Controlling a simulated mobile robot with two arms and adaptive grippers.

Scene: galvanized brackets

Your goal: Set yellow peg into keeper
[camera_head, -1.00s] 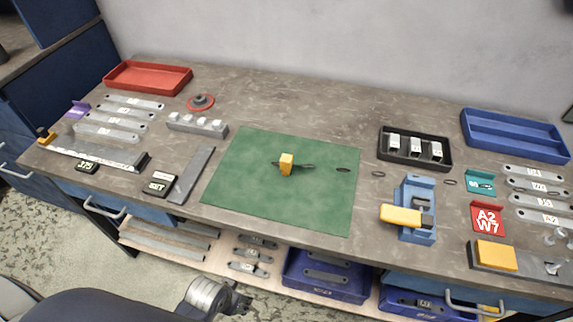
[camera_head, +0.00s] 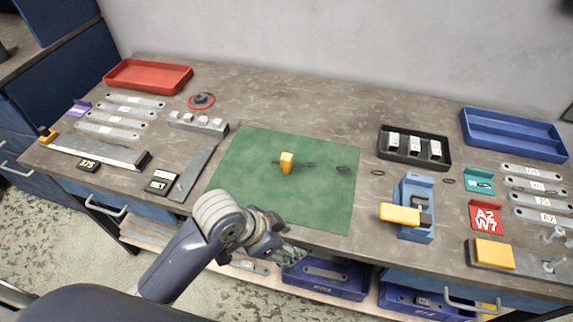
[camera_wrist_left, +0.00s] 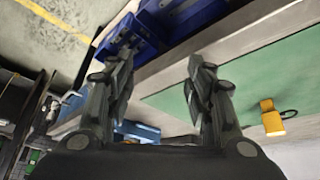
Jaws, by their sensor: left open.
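A small yellow peg (camera_head: 287,162) stands on the green mat (camera_head: 240,180), with a dark ring or loop close beside it. The peg also shows at the right of the left wrist view (camera_wrist_left: 271,120). A blue fixture (camera_head: 418,224) with a yellow bar (camera_head: 400,214) across it stands right of the mat; I cannot tell whether it is the keeper. My left gripper (camera_head: 287,242) is at the mat's front edge, nearer the viewer than the peg and apart from it. Its fingers (camera_wrist_left: 160,68) are spread with nothing between them. My right gripper is not in view.
A black tray (camera_head: 382,152) with pale blocks stands behind the blue fixture. Dark rings lie around the mat's right side. Brackets, bars and a red tray (camera_head: 150,88) are on the left, a blue tray (camera_head: 515,152) at the back right. Blue bins (camera_head: 325,285) sit on the shelf below.

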